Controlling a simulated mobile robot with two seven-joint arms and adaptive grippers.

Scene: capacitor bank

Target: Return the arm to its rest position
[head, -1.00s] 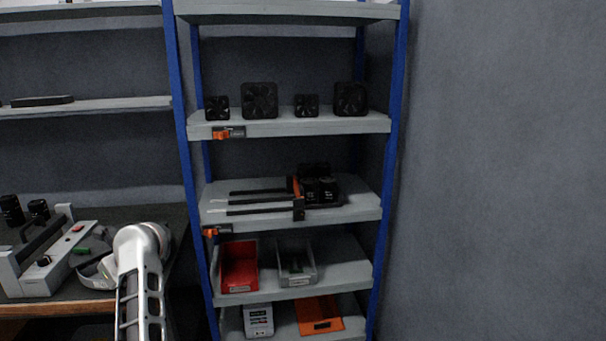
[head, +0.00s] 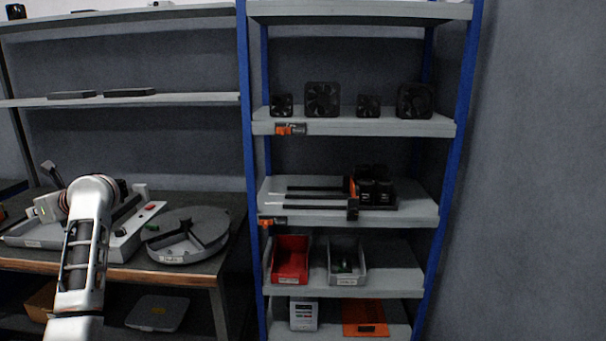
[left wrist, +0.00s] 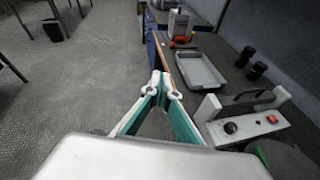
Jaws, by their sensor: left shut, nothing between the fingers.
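My left arm (head: 85,240) rises in the lower left of the head view, in front of the workbench. Its hand is mostly hidden behind the arm there. In the left wrist view my left gripper (left wrist: 165,88) is shut and empty, its teal-lined fingers meeting at the tips. It points along the bench's front edge, with floor to its left. My right gripper is in neither view.
A grey device with a red button (left wrist: 272,119) and a shallow grey tray (left wrist: 200,70) lie on the bench. A round divided tray (head: 205,248) sits right of my arm. A blue-post shelf (head: 250,150) holds fans and bins. Open floor (left wrist: 70,95) lies left.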

